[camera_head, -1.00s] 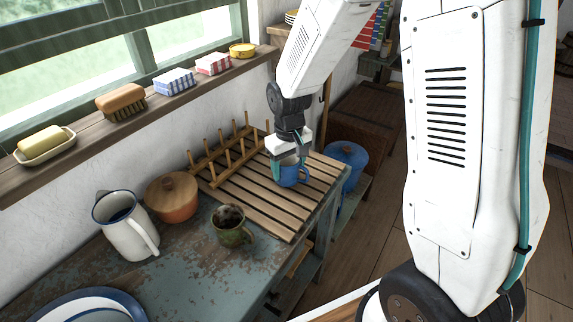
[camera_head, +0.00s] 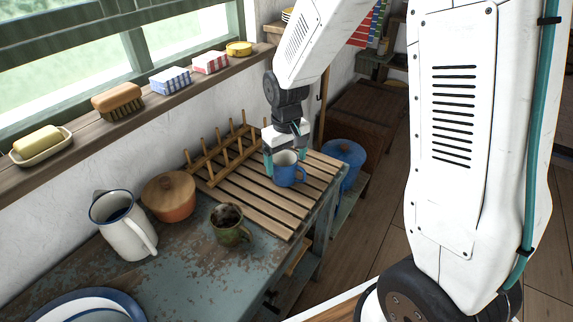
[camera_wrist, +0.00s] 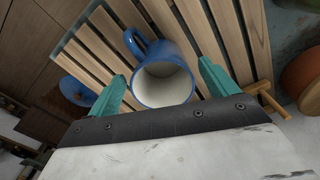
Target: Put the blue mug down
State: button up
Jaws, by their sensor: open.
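The blue mug (camera_head: 287,171) stands upright on the slatted wooden rack (camera_head: 246,200), near its right end. In the wrist view the blue mug (camera_wrist: 164,88) shows its pale, empty inside, with its handle toward the upper left. My gripper (camera_head: 285,164) is open, with its teal fingers on either side of the mug. In the wrist view my gripper (camera_wrist: 160,84) has a visible gap between each fingertip and the mug's wall. The mug's far side is hidden in the head view.
A green mug with dark contents (camera_head: 230,222), a lidded orange pot (camera_head: 170,200) and a white jug (camera_head: 126,228) stand left of the rack. Wooden pegs (camera_head: 222,155) rise along the rack's back. A blue lidded pot (camera_head: 345,158) stands beyond its right end.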

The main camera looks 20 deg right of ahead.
notch_tip(320, 180, up, 10)
jog(key=s+d+r+m, duration=0.1)
jog(key=s+r, duration=0.4)
jog(key=s, duration=0.8)
jog(key=s+d+r+m+t, duration=0.1)
jog(key=s+r, duration=0.3)
jog(key=s, duration=0.9)
jog(key=shift+d+r, duration=0.4)
jog(key=shift+d, duration=0.1)
jog(key=shift+s, duration=0.1)
